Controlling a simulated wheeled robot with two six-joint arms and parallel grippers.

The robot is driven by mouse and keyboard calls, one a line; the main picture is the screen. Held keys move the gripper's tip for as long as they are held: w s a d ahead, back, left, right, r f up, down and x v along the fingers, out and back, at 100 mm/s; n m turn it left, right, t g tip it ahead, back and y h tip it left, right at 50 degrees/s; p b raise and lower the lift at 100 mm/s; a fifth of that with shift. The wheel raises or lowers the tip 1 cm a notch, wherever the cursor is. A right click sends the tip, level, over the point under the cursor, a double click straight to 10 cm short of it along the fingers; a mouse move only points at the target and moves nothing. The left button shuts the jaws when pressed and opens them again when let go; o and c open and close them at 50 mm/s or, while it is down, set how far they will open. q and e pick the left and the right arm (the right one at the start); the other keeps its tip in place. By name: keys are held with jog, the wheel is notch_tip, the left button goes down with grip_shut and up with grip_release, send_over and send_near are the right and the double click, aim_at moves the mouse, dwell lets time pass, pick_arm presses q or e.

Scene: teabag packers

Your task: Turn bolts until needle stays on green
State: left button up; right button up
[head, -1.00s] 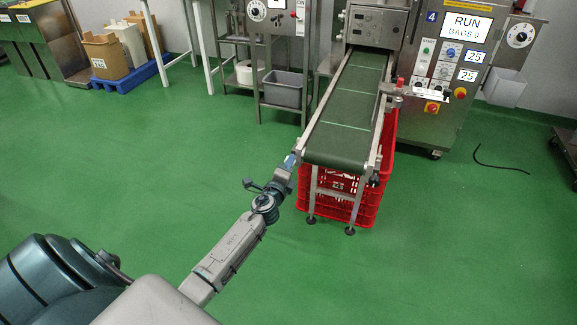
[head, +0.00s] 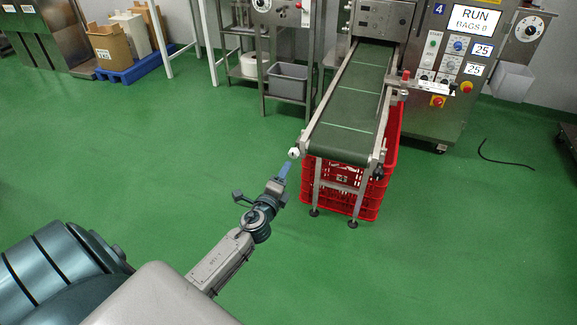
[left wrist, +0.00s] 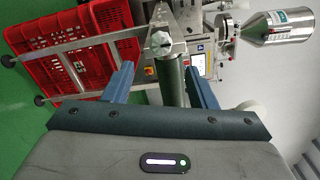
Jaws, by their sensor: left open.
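The conveyor (head: 345,125) has a green belt, and a pale bolt head (head: 294,153) sits at its near left corner. In the left wrist view the bolt head (left wrist: 158,43) shows close up, beyond and between my fingertips, apart from them. My left gripper (head: 283,172) is open and empty, just below and left of the bolt; its two blue fingers also show in the left wrist view (left wrist: 163,80). A dark knob-like end (head: 378,172) is at the near right corner. A round dial (head: 530,28) is on the machine; its needle and colours are too small to read. My right gripper is not in view.
A red crate (head: 367,200) stands under the conveyor between its legs. A steel control cabinet (head: 455,100) with a RUN screen is behind right. A grey bin (head: 288,80) is on a rack at the back. The green floor at left is free.

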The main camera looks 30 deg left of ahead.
pick_arm(q)
jog(key=shift+v, duration=1.15)
